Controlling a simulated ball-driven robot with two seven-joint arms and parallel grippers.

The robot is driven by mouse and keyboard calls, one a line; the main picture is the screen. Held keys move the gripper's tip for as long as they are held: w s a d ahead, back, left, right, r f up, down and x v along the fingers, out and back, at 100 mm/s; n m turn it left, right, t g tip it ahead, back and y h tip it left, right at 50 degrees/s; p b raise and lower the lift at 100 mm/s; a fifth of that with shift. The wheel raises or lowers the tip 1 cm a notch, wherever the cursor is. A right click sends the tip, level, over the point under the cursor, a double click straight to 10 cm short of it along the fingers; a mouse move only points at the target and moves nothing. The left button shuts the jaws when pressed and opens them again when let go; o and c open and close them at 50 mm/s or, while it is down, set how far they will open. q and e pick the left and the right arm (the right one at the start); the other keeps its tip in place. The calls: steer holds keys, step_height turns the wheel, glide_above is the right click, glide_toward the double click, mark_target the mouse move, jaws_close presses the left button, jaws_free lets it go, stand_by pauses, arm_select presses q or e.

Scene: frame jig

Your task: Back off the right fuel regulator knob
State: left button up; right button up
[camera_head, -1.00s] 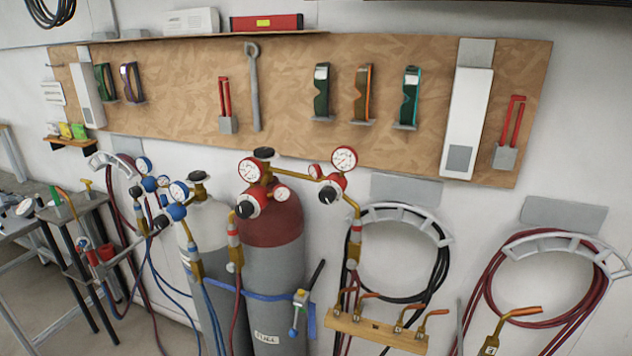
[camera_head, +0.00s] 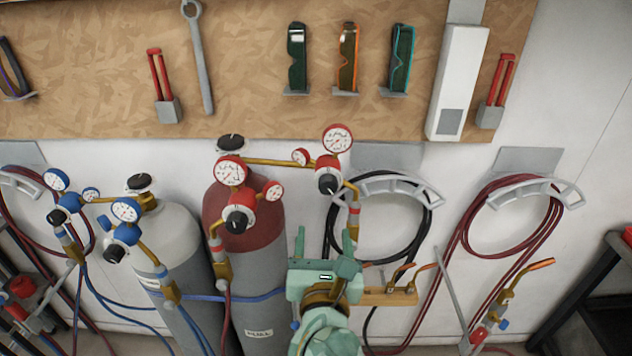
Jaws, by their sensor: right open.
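The right fuel regulator (camera_head: 328,162) is a red body with a red-rimmed gauge, on a brass pipe above and right of the red-topped cylinder (camera_head: 241,203). Its black knob (camera_head: 328,185) faces me and is uncovered. A second red regulator with its own black knob (camera_head: 238,220) sits in front of that cylinder. My right gripper (camera_head: 324,243), pale green, comes in from the bottom. It is open and empty, its fingers pointing up, below the right knob in the picture and apart from it. My left gripper is out of view.
A grey cylinder (camera_head: 182,232) with blue regulators stands left. A hose hanger (camera_head: 385,188) with black hose and a wooden torch rack (camera_head: 388,297) are right of my gripper. Red hose (camera_head: 468,222) hangs farther right. Tinted goggles (camera_head: 348,60) hang on the board above.

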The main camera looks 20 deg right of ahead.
mark_target(328, 188)
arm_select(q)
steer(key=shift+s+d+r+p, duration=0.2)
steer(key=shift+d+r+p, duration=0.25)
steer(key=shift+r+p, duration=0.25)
arm_select(e)
steer(key=shift+m, duration=0.5)
steer(key=x, duration=1)
steer(key=d+x, duration=0.1)
steer(key=x, duration=0.5)
steer(key=shift+d+f, duration=0.1)
steer(key=shift+f, duration=0.25)
steer(key=c, duration=1)
